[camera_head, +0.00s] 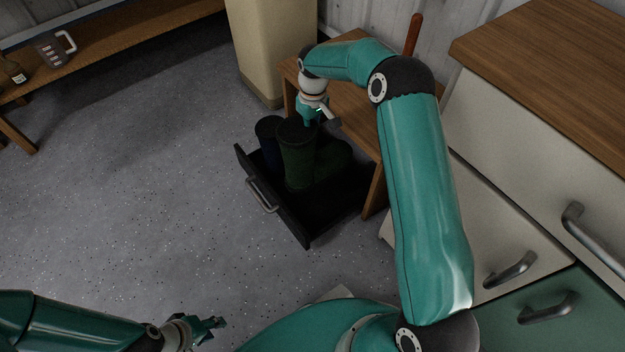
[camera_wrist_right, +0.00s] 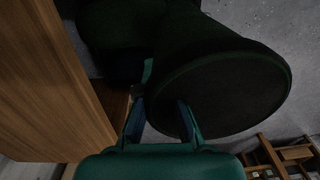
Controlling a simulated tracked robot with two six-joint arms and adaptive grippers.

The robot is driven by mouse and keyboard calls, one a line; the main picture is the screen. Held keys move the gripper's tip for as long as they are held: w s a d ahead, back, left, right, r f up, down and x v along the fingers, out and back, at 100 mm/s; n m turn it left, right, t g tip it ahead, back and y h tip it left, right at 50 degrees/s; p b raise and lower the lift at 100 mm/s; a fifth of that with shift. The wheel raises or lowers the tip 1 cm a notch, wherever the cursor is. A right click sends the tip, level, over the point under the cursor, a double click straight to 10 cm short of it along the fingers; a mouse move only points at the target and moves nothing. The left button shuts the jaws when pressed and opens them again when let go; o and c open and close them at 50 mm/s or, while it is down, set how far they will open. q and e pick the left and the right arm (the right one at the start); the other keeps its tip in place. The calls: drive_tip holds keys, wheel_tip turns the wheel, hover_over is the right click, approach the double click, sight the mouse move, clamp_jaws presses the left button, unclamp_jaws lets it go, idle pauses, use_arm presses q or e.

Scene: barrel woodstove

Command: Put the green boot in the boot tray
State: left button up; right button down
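The green boot (camera_head: 298,160) stands upright in the black boot tray (camera_head: 277,215), a pulled-out drawer with a metal handle. Its foot points right. My right gripper (camera_head: 316,118) is at the top of the boot's shaft. In the right wrist view, the boot's dark round opening (camera_wrist_right: 235,95) fills the right side. The fingers of my right gripper (camera_wrist_right: 161,118) are apart at the near rim, one overlapping the opening; I see no clear contact. My left gripper (camera_head: 212,331) is open and empty at the bottom left, far from the boot.
A dark blue boot (camera_head: 268,145) stands in the tray beside the green one. A wooden bench (camera_head: 352,112) is right behind the tray, a beige cabinet (camera_head: 270,45) further back. White and green drawers (camera_head: 500,235) are at right. The grey floor (camera_head: 130,170) at left is clear.

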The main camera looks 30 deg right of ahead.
sight(312, 171)
wheel_tip(312, 171, down, 20)
drive_tip(key=b, duration=0.5)
drive_tip(key=shift+d, duration=0.1)
drive_tip(key=c, duration=1.3)
unclamp_jaws()
drive_tip(key=shift+r, duration=0.1)
drive_tip(key=r+p, duration=0.1)
drive_tip(key=r, duration=0.5)
drive_tip(key=r+p, duration=0.2)
drive_tip(key=r, duration=0.4)
drive_tip(key=shift+d, duration=0.2)
